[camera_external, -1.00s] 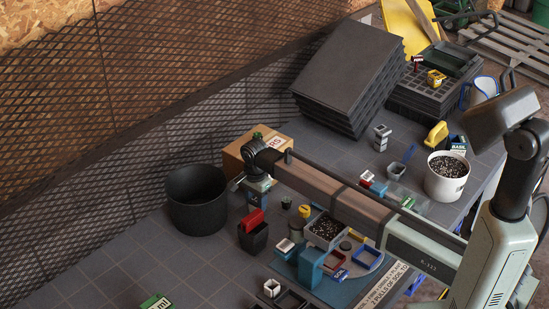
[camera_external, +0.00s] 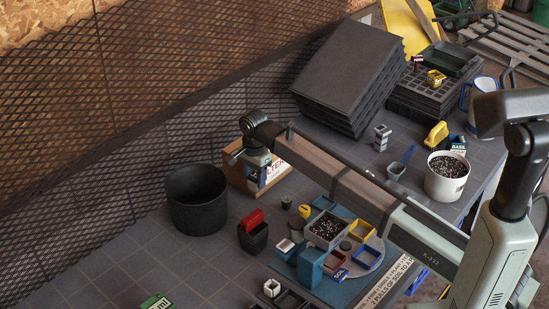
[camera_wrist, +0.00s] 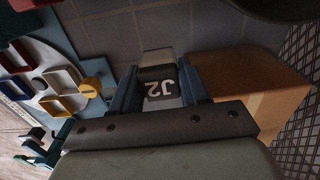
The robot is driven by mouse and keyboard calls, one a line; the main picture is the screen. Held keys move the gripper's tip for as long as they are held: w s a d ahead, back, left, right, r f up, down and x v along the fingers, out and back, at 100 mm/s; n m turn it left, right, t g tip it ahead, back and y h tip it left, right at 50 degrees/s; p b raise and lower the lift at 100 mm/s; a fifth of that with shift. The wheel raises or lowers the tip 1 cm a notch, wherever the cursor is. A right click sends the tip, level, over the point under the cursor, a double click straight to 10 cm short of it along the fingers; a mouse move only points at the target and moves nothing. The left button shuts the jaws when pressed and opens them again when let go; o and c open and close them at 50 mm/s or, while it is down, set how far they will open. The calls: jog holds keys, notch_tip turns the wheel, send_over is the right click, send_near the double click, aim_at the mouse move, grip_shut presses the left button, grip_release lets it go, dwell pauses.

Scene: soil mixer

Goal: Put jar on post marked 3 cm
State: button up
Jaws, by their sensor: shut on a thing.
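My gripper (camera_external: 262,178) is in front of the cardboard box in the external view. In the wrist view my gripper (camera_wrist: 158,85) has its two blue-grey fingers on either side of a dark and pale grey piece marked J2 (camera_wrist: 158,88), which looks like the jar. The jar is hard to make out in the external view. No post marked 3 cm can be read.
The cardboard box (camera_external: 238,178) is close behind my gripper, and a black bucket (camera_external: 196,200) stands to its left. A black holder with a red top (camera_external: 253,234), a soil tray (camera_external: 326,230) and a blue block (camera_external: 311,264) stand in front.

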notch_tip(320, 180, up, 15)
send_over(385, 128)
jog(key=shift+s+f, duration=0.1)
jog(key=shift+f, duration=7.6)
jog(key=shift+f, duration=0.1)
jog(key=o, duration=1.1)
